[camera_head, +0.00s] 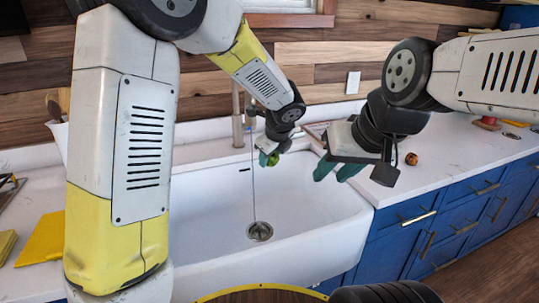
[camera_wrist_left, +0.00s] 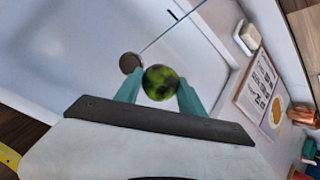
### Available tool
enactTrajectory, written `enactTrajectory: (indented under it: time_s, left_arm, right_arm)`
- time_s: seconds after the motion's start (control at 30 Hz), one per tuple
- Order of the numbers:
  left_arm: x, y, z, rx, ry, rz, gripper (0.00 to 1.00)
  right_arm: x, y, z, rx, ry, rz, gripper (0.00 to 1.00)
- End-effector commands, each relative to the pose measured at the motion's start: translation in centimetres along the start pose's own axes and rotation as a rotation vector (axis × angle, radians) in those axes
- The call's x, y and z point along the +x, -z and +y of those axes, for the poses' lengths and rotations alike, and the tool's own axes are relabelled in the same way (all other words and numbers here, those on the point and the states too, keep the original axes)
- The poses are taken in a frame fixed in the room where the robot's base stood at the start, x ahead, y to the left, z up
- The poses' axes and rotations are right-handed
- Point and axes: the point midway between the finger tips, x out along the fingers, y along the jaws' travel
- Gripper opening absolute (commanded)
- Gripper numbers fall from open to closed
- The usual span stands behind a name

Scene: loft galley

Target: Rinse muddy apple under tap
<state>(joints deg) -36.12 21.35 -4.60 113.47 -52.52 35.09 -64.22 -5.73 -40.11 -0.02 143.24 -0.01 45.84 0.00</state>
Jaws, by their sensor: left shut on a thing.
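My left gripper (camera_head: 268,158) is shut on a green apple (camera_head: 273,160) above the back of the white sink (camera_head: 315,205). In the left wrist view the apple (camera_wrist_left: 160,83) is green with dark muddy patches and sits between the teal fingers. The tap (camera_head: 238,120) stands behind the sink. A thin stream of water (camera_head: 252,185) falls to the drain (camera_head: 260,231). The stream (camera_wrist_left: 172,27) appears beside the apple, with a gap in both views. My right gripper (camera_head: 337,170) is open and empty over the sink's right rim.
A small brown round thing (camera_head: 411,158) sits on the white counter right of the sink. A board with a printed sheet (camera_wrist_left: 258,88) lies beside the sink. A yellow cloth or mat (camera_head: 42,240) lies on the left counter. Blue cabinets (camera_head: 395,235) run below the right counter.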

Motion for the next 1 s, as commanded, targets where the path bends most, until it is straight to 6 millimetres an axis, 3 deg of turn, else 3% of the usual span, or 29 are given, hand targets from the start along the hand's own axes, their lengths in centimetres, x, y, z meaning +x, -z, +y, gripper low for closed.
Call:
enactTrajectory:
  time_s: [1.0]
  left_arm:
    - [7.0,-7.4,-1.5,-0.003,-0.001,0.001,0.05]
  right_arm:
    - [0.0,0.0,0.0,0.000,0.000,0.000,0.34]
